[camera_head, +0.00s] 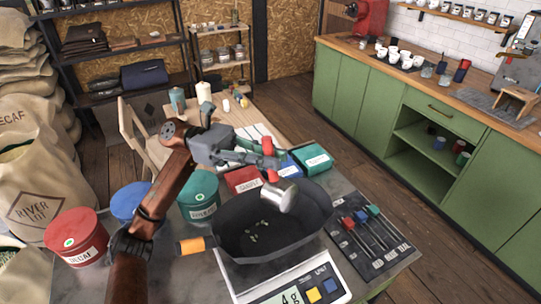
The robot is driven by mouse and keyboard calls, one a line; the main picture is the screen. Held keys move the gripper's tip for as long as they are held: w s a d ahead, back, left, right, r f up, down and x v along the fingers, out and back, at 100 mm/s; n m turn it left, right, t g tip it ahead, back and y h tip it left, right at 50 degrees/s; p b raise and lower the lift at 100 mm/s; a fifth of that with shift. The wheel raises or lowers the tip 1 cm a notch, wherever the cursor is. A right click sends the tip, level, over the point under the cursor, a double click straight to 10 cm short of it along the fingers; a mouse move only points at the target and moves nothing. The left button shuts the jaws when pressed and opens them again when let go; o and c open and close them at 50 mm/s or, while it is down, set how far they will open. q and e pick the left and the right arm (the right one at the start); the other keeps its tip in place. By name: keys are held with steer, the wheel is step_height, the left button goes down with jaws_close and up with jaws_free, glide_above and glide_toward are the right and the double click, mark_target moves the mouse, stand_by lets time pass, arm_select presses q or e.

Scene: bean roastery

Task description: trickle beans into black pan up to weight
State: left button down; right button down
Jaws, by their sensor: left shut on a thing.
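My left gripper (265,159) is shut on the red handle of a metal scoop (281,196). It holds the scoop above the black pan (232,208), with the cup tilted low over the pan's right part. A few pale green beans (259,232) lie on the pan's floor. The inside of the scoop is hidden. The pan, with an orange grip at its left, stands on a white scale (340,266). The scale's display (288,298) seems to read 4 g, cut by the bottom edge. My right gripper is not in view.
Red (77,237), blue (130,203) and teal (199,194) tubs stand left of the pan. Coloured boxes (312,157) lie behind it. Sacks (30,165) stand at far left; green cabinets (369,84) are beyond.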

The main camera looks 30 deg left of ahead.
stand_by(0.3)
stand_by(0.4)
arm_select(q)
steer(key=shift+a, duration=0.15)
steer(key=shift+w+r, duration=0.1)
steer(key=shift+r, duration=0.1)
steer(key=shift+f, duration=0.1)
steer(key=shift+f+b, duration=0.25)
steer(key=shift+b, duration=0.1)
steer(key=shift+r, duration=0.15)
